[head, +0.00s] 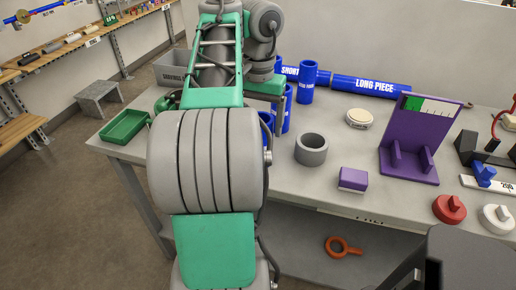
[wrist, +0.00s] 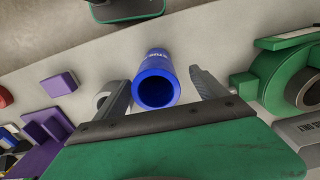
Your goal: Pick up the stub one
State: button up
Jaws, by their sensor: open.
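A blue tube (wrist: 156,80) with white lettering, too small to read surely, shows in the wrist view with its open end toward the camera. My gripper (wrist: 158,76) is open, with one finger on each side of this tube and gaps between. There, an upright blue labelled tube (head: 307,82) stands at the back of the bench, and another blue tube (head: 287,110) is partly hidden behind my arm. I cannot tell which one carries the stub one label.
Blue pipes marked SHORT (head: 289,70) and LONG PIECE (head: 372,87) lie at the back. A grey ring (head: 311,150), purple block (head: 353,179) and purple stand (head: 410,140) occupy the bench. A green round fixture (wrist: 268,78) is right of the tube in the wrist view.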

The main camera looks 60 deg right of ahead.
notch_tip(320, 180, down, 4)
jog(key=shift+r+b, duration=0.15)
jog(key=shift+b, duration=0.85)
jog(key=shift+r, duration=0.1)
jog(key=c, duration=1.6)
